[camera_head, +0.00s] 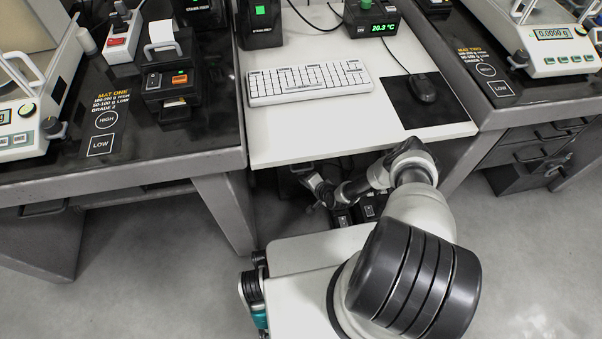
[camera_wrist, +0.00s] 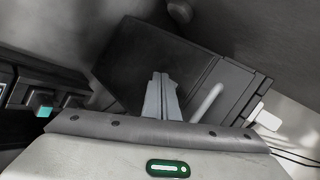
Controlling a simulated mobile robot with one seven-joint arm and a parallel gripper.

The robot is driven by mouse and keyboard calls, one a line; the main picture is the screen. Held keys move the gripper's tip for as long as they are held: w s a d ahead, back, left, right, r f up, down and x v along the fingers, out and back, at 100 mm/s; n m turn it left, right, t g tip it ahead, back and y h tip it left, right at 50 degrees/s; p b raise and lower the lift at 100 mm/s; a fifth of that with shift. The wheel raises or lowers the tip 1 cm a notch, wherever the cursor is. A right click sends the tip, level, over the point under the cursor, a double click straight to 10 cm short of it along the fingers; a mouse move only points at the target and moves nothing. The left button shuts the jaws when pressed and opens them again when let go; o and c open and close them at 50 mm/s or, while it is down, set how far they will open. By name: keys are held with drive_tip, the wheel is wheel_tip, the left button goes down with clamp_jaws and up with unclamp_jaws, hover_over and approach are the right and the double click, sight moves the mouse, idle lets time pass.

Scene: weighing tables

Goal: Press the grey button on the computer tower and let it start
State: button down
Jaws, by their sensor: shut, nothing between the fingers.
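My gripper (camera_wrist: 163,97) is shut and empty; its two pale fingers lie together in the wrist view. In the head view my arm reaches under the white desk, where the gripper end is small and partly hidden. A large dark box (camera_wrist: 145,55), which looks like the computer tower, stands tilted in the picture beyond the fingers. A pale rounded bar (camera_wrist: 207,103) shows in front of its right part. I cannot make out the grey button for certain, nor whether the fingertips touch the box.
The white desk (camera_head: 290,140) overhangs my arm, with a keyboard (camera_head: 308,82) and mouse (camera_head: 422,88) on top. Dark weighing tables (camera_head: 165,165) flank it. Dark units (camera_wrist: 20,100) with a teal light stand left in the wrist view. Dark boxes (camera_head: 368,208) show under the desk.

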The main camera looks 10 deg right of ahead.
drive_tip(key=shift+w, duration=0.1)
idle(0.7)
drive_tip(key=shift+w, duration=0.3)
drive_tip(key=shift+w, duration=0.4)
idle(0.8)
drive_tip(key=shift+s, duration=0.8)
drive_tip(key=shift+s+p, duration=0.35)
drive_tip(key=shift+s, duration=2.2)
